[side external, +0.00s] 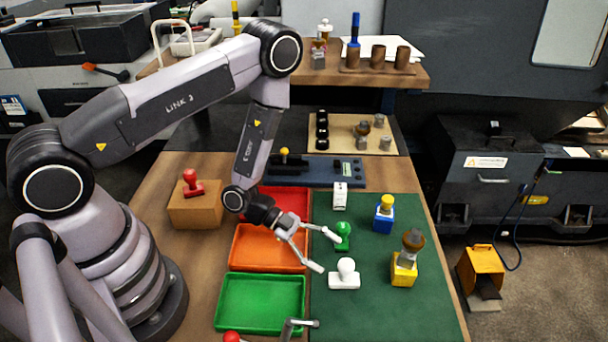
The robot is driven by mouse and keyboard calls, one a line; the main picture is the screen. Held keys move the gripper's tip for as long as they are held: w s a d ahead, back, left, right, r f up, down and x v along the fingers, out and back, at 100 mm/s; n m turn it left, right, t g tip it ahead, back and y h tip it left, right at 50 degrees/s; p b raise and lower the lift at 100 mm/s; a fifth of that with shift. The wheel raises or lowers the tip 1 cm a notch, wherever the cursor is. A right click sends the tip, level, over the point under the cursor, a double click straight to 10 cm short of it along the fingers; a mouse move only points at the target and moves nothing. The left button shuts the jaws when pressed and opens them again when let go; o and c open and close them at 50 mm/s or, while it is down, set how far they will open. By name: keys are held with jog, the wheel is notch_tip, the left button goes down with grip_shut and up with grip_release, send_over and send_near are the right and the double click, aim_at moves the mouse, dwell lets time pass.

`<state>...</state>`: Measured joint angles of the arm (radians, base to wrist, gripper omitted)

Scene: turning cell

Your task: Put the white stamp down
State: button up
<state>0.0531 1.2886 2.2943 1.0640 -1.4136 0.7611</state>
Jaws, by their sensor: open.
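The white stamp (345,275) stands upright on the green mat (371,314), close to the mat's left edge. Its round white knob points up. My gripper (328,254) is open, with its two fingers spread above and to the left of the white stamp. Nothing shows between the fingers. A green stamp (343,236) stands on the mat just behind, close to the upper finger. I cannot tell whether that finger touches it.
Red (290,193), orange (247,262) and green (231,320) trays line the mat's left side. On the mat stand a blue block (383,219), a yellow block (403,272) and a white box (340,196). A red stamp (192,187) sits on a wooden block (196,211). The mat's front right is clear.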

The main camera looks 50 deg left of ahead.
jog(key=v, duration=0.6)
jog(key=shift+s+a+r, duration=0.1)
jog(key=shift+a+r, duration=0.05)
jog(key=shift+a, duration=0.2)
jog(key=w+a+r+n+t+y, duration=0.2)
jog(key=w+a+r+n+y, duration=0.1)
jog(key=w+a+r+y, duration=0.7)
jog(key=s+a+r+n+y, duration=0.2)
jog(key=a+r+n, duration=0.1)
jog(key=r, duration=0.4)
jog(key=s+a+r+n+y, duration=0.2)
jog(key=r+n, duration=0.1)
jog(key=r, duration=0.3)
jog(key=s+r+n, duration=0.3)
jog(key=s, duration=0.4)
jog(key=s+d+r+n, duration=0.1)
jog(key=s+r+n, duration=0.2)
jog(key=s, duration=0.4)
jog(key=s+d+r+n+g, duration=0.1)
jog(key=s+r+n, duration=0.2)
jog(key=s, duration=0.4)
jog(key=shift+d+r+h, duration=0.25)
jog(key=shift+r+h, duration=0.15)
jog(key=shift+r, duration=0.25)
